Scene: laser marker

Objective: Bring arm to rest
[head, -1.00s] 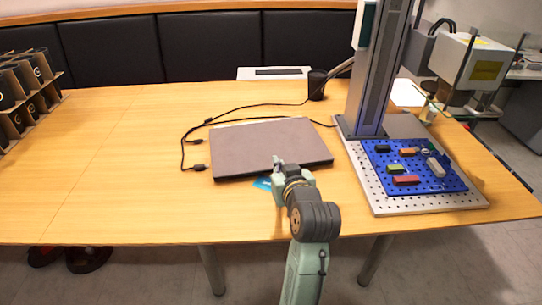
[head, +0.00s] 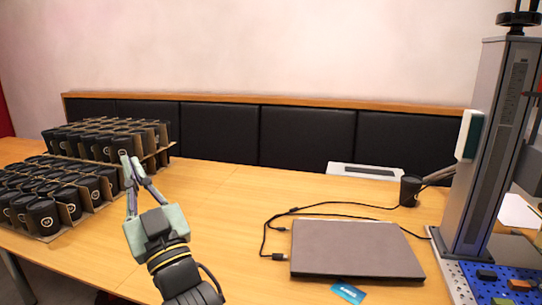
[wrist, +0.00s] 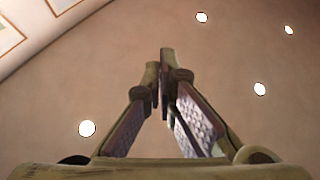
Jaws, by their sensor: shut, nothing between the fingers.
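My arm reaches up from the bottom of the head view, with my gripper (head: 131,173) raised in front of the left part of the table and pointing upward. Its fingers are shut and hold nothing.
Cardboard trays of black cups (head: 42,212) stand on the table (head: 225,200) at left. The marker column (head: 490,150) stands at right.

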